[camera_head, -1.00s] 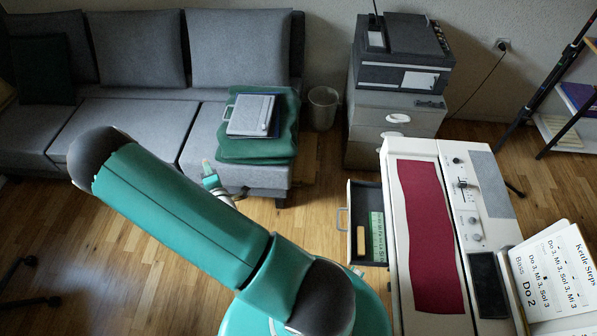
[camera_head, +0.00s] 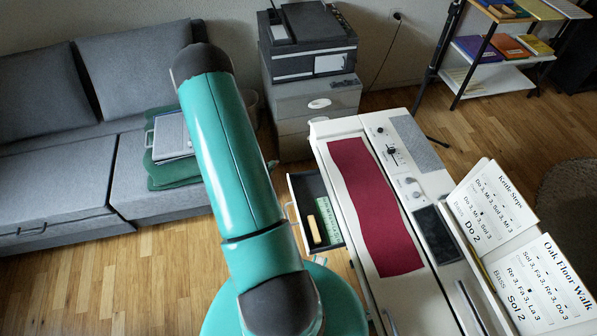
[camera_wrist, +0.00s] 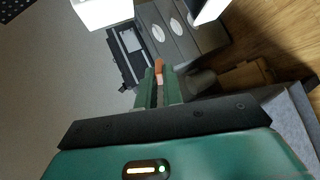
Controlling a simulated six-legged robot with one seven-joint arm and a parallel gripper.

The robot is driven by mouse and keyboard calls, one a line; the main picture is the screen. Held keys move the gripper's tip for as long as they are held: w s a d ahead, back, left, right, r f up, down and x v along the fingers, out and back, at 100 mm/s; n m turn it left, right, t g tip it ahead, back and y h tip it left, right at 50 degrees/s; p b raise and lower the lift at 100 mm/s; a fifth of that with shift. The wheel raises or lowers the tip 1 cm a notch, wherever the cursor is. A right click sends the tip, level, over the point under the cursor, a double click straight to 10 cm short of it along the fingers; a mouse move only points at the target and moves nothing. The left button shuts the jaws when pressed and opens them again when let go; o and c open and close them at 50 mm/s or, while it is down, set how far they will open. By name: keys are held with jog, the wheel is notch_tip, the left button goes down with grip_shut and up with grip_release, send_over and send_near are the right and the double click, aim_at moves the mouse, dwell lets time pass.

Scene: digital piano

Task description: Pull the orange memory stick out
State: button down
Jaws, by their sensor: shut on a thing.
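My gripper (camera_wrist: 160,90) shows in the wrist view, its two green fingers close together. They are shut on a small orange memory stick (camera_wrist: 158,66), whose orange end sticks out past the fingertips. Nothing is seen touching that end; the printer and cabinet lie behind it. In the head view my teal arm hides most of the gripper, and the stick cannot be seen. The digital piano (camera_head: 345,130) stands on the right, with a dark red cloth (camera_head: 375,205) along it. No socket for the stick can be made out.
An open drawer (camera_head: 292,200) left of the piano holds a yellow block and a green item. A printer (camera_head: 310,45) stands on a grey cabinet (camera_head: 300,105) behind. A grey sofa (camera_head: 60,175) is at left. Music sheets (camera_head: 490,215) stand at right. Wooden floor lies clear between.

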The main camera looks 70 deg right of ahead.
jog(key=s+d+m+g+y, duration=0.2)
jog(key=s+m+g, duration=0.15)
jog(key=s, duration=0.65)
jog(key=shift+w+a+f, duration=0.1)
jog(key=shift+f, duration=1.8)
jog(key=shift+w+a+f, duration=0.1)
jog(key=shift+f, duration=1.8)
jog(key=c, duration=1.5)
grip_release()
jog(key=shift+o, duration=0.2)
jog(key=shift+v, duration=2.5)
